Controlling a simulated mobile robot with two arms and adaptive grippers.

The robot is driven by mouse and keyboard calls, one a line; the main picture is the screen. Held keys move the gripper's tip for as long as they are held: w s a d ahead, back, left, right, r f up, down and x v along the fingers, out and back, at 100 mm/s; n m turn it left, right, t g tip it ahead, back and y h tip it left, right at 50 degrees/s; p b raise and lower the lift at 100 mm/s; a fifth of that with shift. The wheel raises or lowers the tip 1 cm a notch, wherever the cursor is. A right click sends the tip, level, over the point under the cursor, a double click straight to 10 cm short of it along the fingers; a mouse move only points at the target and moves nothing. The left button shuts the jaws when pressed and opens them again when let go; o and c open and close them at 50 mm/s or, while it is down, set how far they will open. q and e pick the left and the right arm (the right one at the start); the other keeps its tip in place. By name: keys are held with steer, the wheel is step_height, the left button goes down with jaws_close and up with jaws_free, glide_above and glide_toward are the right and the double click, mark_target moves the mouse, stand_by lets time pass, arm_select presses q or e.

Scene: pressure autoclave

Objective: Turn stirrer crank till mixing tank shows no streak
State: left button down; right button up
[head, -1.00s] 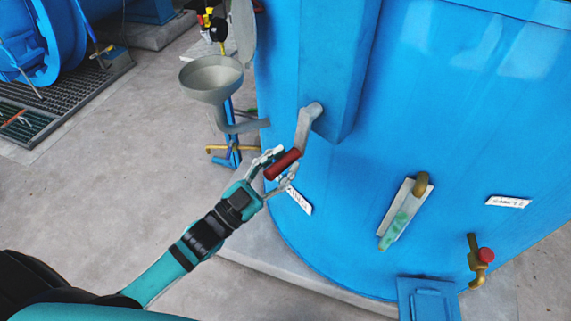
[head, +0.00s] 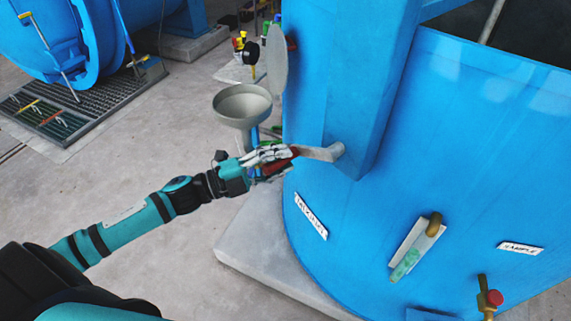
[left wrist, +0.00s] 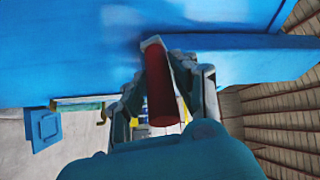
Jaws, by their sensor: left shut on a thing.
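The stirrer crank has a grey arm (head: 322,153) that points left from its hub on the blue mixing tank (head: 440,150). Its red handle (head: 277,165) is in my left gripper (head: 272,160), which is shut on it. In the left wrist view the red handle (left wrist: 163,85) stands between the two fingers. The tank's sight glass (head: 416,248) shows a green, cloudy streak in its lower part. My right gripper is not in view.
A sample tap with a red knob (head: 494,298) is low on the tank. A blue vessel (head: 75,40) and floor grating (head: 85,98) are at the upper left. Open concrete floor lies left of the tank.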

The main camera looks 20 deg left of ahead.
arm_select(q)
steer(key=r+m+p, duration=0.1)
steer(key=r+m, duration=0.1)
steer(key=a+r+m+g+p, duration=0.1)
steer(key=shift+w+r+y+p, duration=0.2)
steer(key=shift+w+y+p, duration=0.05)
steer(key=shift+y+p, duration=0.15)
steer(key=shift+a+r+m+g+y+p, duration=0.1)
steer(key=shift+r+m+g+y+p, duration=0.25)
steer(key=shift+r+m+p, duration=0.7)
steer(key=shift+f+m, duration=0.25)
steer(key=c, duration=1)
jaws_free()
steer(key=shift+c, duration=0.2)
steer(key=v, duration=1.2)
steer(key=shift+w, duration=0.1)
